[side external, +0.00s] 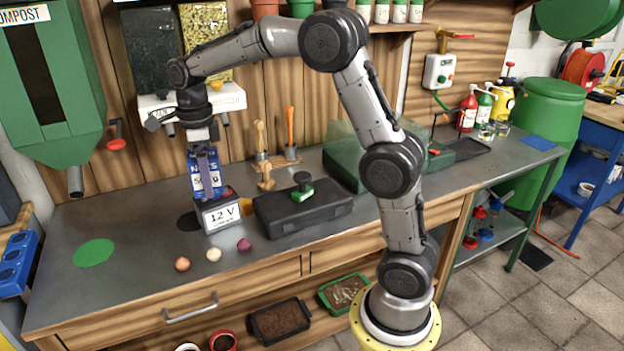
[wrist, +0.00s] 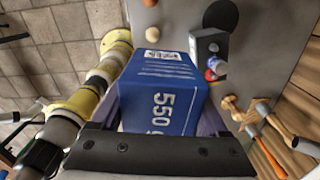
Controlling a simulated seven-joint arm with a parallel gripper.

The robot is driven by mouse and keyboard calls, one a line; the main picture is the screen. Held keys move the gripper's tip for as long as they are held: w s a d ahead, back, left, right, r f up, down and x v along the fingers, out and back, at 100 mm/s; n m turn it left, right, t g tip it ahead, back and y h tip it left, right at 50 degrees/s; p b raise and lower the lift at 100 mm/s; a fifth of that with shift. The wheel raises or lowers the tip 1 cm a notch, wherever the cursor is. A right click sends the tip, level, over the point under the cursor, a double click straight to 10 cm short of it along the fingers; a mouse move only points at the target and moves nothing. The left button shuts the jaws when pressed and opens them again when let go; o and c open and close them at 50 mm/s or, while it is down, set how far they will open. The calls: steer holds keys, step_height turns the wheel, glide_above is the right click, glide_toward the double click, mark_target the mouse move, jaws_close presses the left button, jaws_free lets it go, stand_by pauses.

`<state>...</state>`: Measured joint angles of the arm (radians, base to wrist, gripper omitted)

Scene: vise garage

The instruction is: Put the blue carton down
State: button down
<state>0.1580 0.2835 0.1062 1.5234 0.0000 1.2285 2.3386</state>
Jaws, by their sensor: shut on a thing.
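The blue carton (side external: 207,182) hangs upright between the fingers of my gripper (side external: 204,158), behind the 12 V battery (side external: 221,213) in the side view. The battery hides the carton's lower part, so I cannot tell there how far its bottom is above the bench. In the wrist view the carton (wrist: 163,92) fills the middle, with white print on its side, and my gripper (wrist: 163,125) is shut on it. The battery (wrist: 206,50) stands just beyond it to the right there.
The grey bench top (side external: 140,215) bears a green disc (side external: 94,253), a dark disc (side external: 188,221), several small balls (side external: 213,255) and a black case (side external: 303,206). Wooden-handled tools (side external: 265,175) stand behind. The bench's left part is mostly clear.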

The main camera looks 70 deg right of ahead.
steer(key=s+d+m, duration=0.4)
steer(key=s+d, duration=0.5)
steer(key=d, duration=0.5)
steer(key=s+d+m, duration=0.3)
steer(key=s+d, duration=0.6)
steer(key=d, duration=0.5)
steer(key=w+d+f, duration=0.2)
steer(key=d+f, duration=0.1)
steer(key=f, duration=0.1)
steer(key=w+d+f, duration=0.2)
steer(key=d+f, duration=0.1)
steer(key=f, duration=0.2)
steer(key=w+d+f, duration=0.3)
steer(key=d+f, duration=0.1)
steer(key=shift+w+d+f, duration=0.1)
steer(key=shift+f, duration=0.15)
steer(key=shift+w+d+f, duration=0.3)
steer(key=shift+d+f, duration=0.1)
steer(key=shift+f, duration=1.75)
steer(key=shift+f, duration=0.2)
